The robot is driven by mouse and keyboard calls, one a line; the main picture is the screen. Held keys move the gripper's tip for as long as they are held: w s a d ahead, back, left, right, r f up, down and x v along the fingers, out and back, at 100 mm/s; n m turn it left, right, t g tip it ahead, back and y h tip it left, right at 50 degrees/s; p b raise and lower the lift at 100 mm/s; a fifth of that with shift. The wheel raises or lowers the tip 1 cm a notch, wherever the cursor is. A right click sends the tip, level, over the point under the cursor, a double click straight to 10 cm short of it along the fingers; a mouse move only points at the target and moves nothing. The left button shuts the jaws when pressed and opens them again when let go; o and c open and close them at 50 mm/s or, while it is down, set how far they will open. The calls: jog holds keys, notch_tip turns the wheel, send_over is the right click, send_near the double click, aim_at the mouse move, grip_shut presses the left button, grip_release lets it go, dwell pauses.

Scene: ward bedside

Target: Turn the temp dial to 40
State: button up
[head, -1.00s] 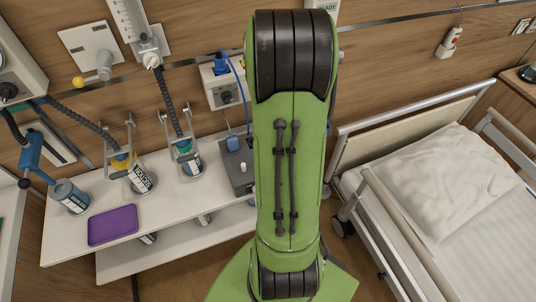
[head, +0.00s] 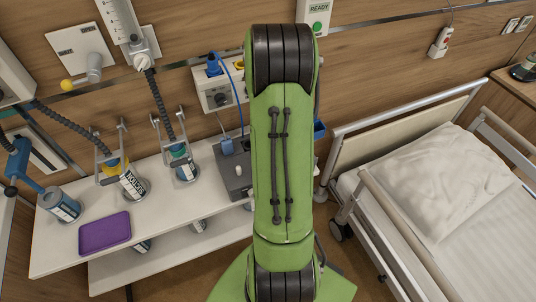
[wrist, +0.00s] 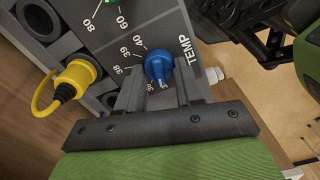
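The blue temp dial (wrist: 158,67) is on a grey panel marked TEMP in the wrist view. The numbers 38, 39 and 40 run along its upper left side, with smaller, partly hidden marks below. I cannot tell for sure which number its pointer is at. My gripper (wrist: 159,84) is open, with one finger on the left and one on the right of the dial's lower part. I cannot tell whether either finger touches it. In the head view my arm hides the gripper and the dial.
A yellow plug with a cord (wrist: 75,80) and dark round sockets sit left of the dial. A green knob marked 60 and 80 shows at the panel's top edge. In the head view, a purple tray (head: 105,232) lies on the shelf, and a bed (head: 440,200) stands right.

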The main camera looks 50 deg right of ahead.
jog(key=c, duration=0.4)
